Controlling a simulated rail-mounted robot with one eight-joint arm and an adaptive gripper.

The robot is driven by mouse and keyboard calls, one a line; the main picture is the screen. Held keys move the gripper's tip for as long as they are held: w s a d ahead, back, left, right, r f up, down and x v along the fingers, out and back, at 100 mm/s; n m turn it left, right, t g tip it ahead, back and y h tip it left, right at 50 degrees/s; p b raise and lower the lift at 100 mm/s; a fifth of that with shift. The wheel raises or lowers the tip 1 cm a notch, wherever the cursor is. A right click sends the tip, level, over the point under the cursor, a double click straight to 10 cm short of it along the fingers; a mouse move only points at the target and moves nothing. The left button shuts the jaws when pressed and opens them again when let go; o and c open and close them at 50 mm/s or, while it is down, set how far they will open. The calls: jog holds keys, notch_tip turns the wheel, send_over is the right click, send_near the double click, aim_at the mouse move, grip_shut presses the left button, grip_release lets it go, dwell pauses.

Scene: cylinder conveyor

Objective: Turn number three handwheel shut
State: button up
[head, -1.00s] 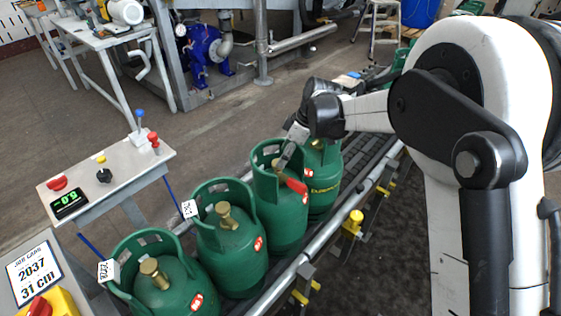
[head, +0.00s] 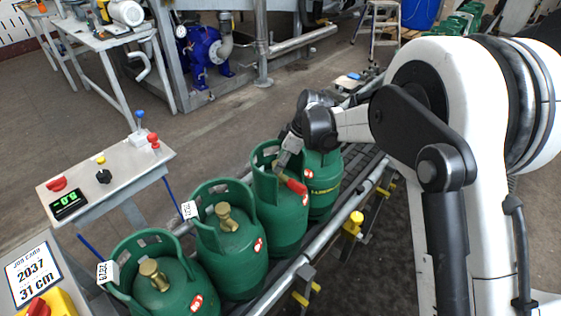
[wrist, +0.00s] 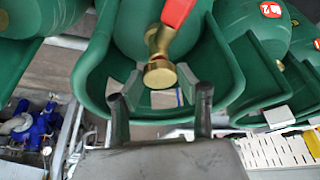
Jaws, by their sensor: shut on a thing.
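Green gas cylinders stand upright in a row on a conveyor. The third from the front (head: 279,217) has a red lever (head: 296,186) on its valve. In the wrist view its brass handwheel (wrist: 160,74) shows below the red lever (wrist: 178,12), inside the green collar (wrist: 228,80). My gripper (head: 284,160) reaches down into that collar from above. In the wrist view its two fingers (wrist: 161,100) stand on either side of the brass handwheel and are shut on it, though the contact itself is hard to see. In the head view the gripper hides this handwheel.
Two nearer cylinders (head: 232,256) (head: 160,290) with brass valves and white tags stand in front; a fourth (head: 321,190) stands close behind. The conveyor rail (head: 325,238) runs along the right. A control panel (head: 105,180) stands left, with a blue pump (head: 204,55) behind.

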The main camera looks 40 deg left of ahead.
jog(key=shift+m, duration=0.3)
jog(key=m+t+b, duration=0.1)
jog(key=m, duration=0.1)
jog(key=m+t+b, duration=0.1)
jog(key=m, duration=0.1)
jog(key=shift+s+m, duration=0.2)
jog(key=shift+m, duration=0.1)
jog(key=m+t+b, duration=0.1)
jog(key=m, duration=0.1)
jog(key=m+t+b, duration=0.1)
jog(key=m, duration=0.2)
jog(key=shift+s, duration=0.15)
jog(key=m+h, duration=0.1)
jog(key=m, duration=0.2)
jog(key=m+t+b, duration=0.1)
jog(key=m, duration=0.1)
jog(key=shift+s+a+m+h, duration=0.15)
jog(key=shift+m+h, duration=0.25)
jog(key=m, duration=0.2)
jog(key=m+t+h, duration=0.1)
jog(key=m, duration=0.1)
jog(key=shift+a+m+h+b, duration=0.1)
jog(key=shift+m+h+b, duration=0.2)
jog(key=shift+m+b, duration=0.1)
jog(key=o, duration=1.1)
jog(key=shift+o, duration=0.2)
